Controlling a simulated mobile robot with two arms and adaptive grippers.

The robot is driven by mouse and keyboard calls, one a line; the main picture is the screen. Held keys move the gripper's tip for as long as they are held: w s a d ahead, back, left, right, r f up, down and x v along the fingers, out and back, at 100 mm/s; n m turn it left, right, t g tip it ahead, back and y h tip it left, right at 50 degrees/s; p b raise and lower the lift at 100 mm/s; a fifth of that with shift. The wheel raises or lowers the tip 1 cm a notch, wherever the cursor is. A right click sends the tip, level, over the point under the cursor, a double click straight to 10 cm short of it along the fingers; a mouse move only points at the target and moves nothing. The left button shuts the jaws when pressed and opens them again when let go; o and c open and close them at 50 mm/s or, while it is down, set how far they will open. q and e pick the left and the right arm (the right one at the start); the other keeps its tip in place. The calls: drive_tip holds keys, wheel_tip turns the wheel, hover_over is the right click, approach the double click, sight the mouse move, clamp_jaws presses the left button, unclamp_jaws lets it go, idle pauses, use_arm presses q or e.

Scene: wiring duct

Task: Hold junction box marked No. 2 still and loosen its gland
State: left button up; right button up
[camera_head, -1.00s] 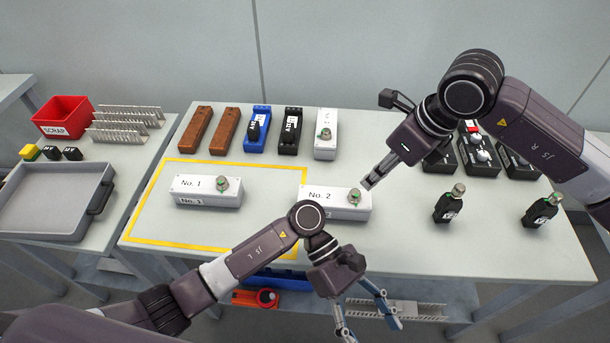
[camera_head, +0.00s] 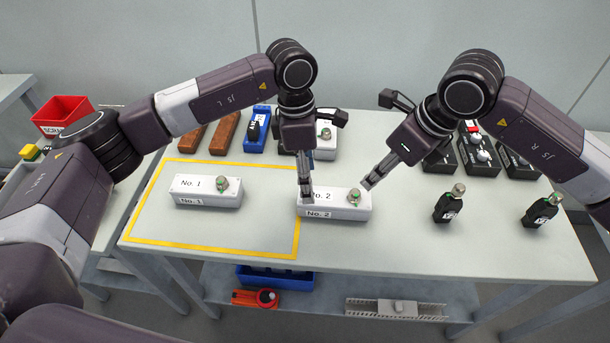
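The white junction box marked No. 2 (camera_head: 335,204) sits on the table, just right of the yellow outline. Its gland (camera_head: 354,196), greenish with a metal top, stands upright near the right end of its top. My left gripper (camera_head: 306,194) points down at the box's left end and partly covers its top label. I cannot tell whether it touches the box or how far its fingers are apart. My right gripper (camera_head: 369,183) slants down from the upper right, with its fingertips close beside the gland. Its finger gap is not clear, and no grip on the gland shows.
A similar box marked No. 1 (camera_head: 207,191) sits inside the yellow outline (camera_head: 212,248). Behind stand brown, blue and white blocks, partly hidden by my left arm. The front strip of table is clear.

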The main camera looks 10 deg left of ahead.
sight(334, 203)
use_arm(q)
drive_tip(key=shift+w+a+f+m+y, duration=0.25)
drive_tip(key=shift+f+m+y, duration=0.15)
drive_tip(key=shift+y, duration=0.2)
drive_tip(key=shift+s+a+f, duration=0.1)
drive_tip(key=shift+a+f, duration=0.05)
drive_tip(key=shift+f, duration=3.65)
drive_tip(key=c, duration=1.4)
